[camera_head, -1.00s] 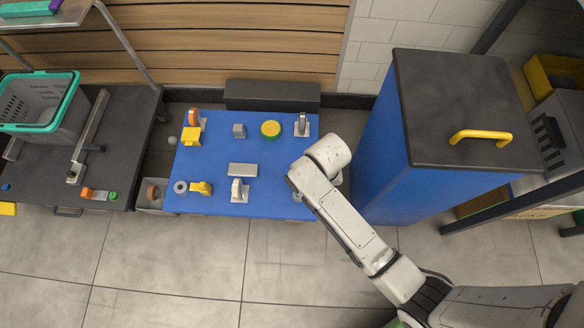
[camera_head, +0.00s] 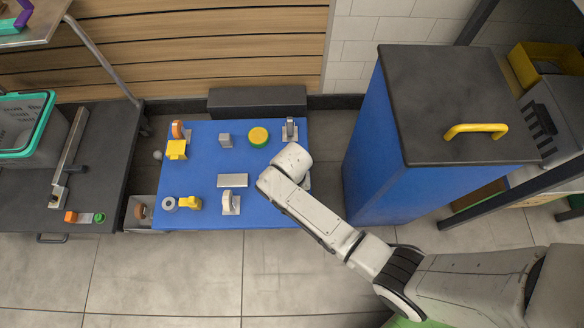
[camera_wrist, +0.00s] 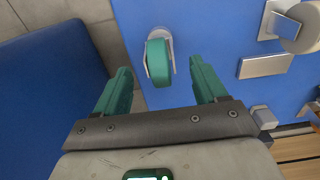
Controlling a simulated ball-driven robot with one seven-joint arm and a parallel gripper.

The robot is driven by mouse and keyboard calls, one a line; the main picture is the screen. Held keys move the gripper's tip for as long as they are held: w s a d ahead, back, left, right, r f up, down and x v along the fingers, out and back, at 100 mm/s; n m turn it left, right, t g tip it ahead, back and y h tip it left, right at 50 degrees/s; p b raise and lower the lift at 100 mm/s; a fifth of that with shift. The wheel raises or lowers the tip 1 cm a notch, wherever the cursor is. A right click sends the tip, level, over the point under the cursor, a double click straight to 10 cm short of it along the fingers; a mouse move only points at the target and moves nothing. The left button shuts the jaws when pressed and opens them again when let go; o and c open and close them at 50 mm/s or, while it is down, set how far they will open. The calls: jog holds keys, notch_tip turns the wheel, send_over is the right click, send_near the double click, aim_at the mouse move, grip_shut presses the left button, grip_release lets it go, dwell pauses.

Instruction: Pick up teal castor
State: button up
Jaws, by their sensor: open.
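The teal castor (camera_wrist: 158,62) shows in the wrist view, with a teal wheel in a pale grey fork, on the blue table top (camera_wrist: 200,30) near its edge. My gripper (camera_wrist: 160,66) is open, with one teal finger to the left of the castor and the other to the right in the picture. The castor appears between and beyond the fingertips, not held. How far the fingertips are above it I cannot tell. In the head view my arm covers the castor and my fingers, over the right side of the blue table (camera_head: 265,205).
A grey bar (camera_head: 232,181), a white-wheeled castor (camera_head: 229,203), a yellow-green round piece (camera_head: 258,136), a grey block (camera_head: 226,140) and yellow pieces (camera_head: 177,149) stand on the table. A tall blue cabinet (camera_head: 375,150) is close on the right. A dark bench (camera_head: 95,185) is at left.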

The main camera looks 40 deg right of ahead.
notch_tip(320, 180, down, 4)
jog(key=shift+r+b, duration=0.1)
jog(key=shift+b, duration=0.75)
jog(key=shift+c, duration=0.2)
jog(key=c, duration=1.1)
